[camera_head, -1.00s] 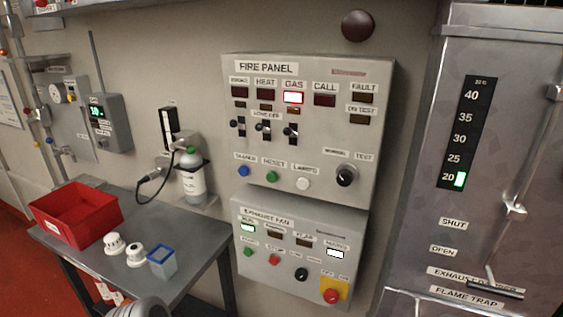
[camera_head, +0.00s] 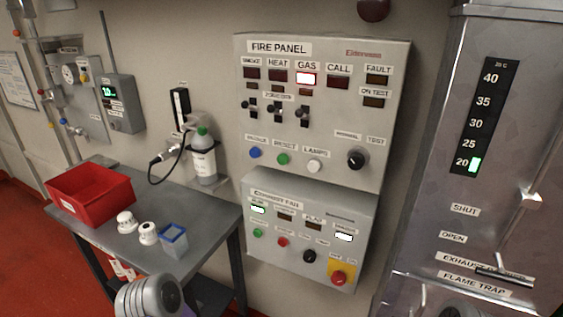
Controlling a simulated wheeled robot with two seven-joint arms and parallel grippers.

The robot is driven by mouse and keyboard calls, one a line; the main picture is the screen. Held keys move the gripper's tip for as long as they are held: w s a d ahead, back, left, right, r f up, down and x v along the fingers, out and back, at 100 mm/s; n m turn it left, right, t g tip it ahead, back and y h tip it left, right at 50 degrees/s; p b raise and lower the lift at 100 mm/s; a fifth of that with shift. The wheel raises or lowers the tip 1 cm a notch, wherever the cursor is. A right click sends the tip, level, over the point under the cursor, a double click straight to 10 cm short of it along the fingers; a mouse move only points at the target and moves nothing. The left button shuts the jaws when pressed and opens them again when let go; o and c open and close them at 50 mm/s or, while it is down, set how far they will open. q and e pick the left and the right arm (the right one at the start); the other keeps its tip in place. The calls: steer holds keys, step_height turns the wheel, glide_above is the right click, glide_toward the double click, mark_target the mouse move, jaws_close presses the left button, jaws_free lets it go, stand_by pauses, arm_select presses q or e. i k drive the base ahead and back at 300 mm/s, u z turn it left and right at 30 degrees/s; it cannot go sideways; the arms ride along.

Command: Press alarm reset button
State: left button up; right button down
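The fire panel (camera_head: 391,127) is a grey box on the wall. Its green button (camera_head: 283,159) sits under a RESET label, between a blue button (camera_head: 255,153) and a white button (camera_head: 314,166). A grey ribbed part of my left arm shows at the bottom left, and a small part of my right arm at the bottom right. The fingers of both grippers are out of view. Nothing covers the green button.
An exhaust fan panel (camera_head: 358,212) hangs just below, with its own buttons and a red emergency knob (camera_head: 338,279). A metal cabinet (camera_head: 427,157) stands at right.

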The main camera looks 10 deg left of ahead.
mark_target(283, 160)
steer(key=k, duration=0.65)
steer(key=u, duration=0.65)
steer(key=i, duration=1.15)
steer(key=z, duration=0.7)
